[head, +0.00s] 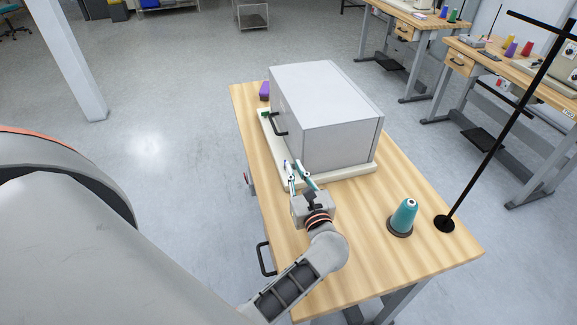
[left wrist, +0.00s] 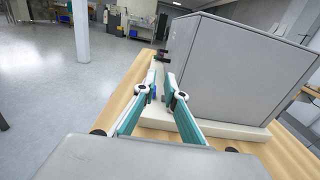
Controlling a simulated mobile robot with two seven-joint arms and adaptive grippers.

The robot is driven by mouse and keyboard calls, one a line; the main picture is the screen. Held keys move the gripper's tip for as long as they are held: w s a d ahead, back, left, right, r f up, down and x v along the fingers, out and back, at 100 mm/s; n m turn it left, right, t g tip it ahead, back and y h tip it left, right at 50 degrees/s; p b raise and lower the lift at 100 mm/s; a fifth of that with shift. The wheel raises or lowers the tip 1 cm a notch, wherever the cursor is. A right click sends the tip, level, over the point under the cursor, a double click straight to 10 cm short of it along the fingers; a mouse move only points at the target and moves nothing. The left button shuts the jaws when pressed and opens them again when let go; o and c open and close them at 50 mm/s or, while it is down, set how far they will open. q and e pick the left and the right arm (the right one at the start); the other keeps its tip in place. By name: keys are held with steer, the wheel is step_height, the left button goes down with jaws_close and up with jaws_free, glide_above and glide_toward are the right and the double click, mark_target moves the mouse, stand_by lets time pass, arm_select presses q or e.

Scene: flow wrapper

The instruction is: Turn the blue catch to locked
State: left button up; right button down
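The blue catch (left wrist: 153,92) is a small blue part at the near front corner of the grey machine's cream base. In the left wrist view it shows between my left gripper's fingertips, partly hidden by them. In the head view only a bit of blue (head: 285,163) shows beside the fingertips. My left gripper (head: 292,164) has its teal fingers apart, with a visible gap between the tips (left wrist: 156,88). Contact with the catch cannot be told, nor can the catch's setting. My right gripper is in neither view.
The grey box-shaped machine (head: 325,90) with a dark handle (head: 280,128) stands on a cream base (head: 345,174) on the wooden table (head: 355,230). A green part (head: 266,115) and a purple object (head: 264,90) are farther back. A teal thread cone (head: 403,216) and black stand (head: 445,223) stand right.

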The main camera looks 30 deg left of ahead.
arm_select(q)
step_height(320, 180, down, 5)
steer(key=shift+f, duration=0.15)
steer(key=x, duration=0.7)
steer(key=shift+w+a+f+p, duration=0.15)
steer(key=shift+w+f+p, duration=0.05)
steer(key=shift+f+p, duration=0.1)
jaws_close()
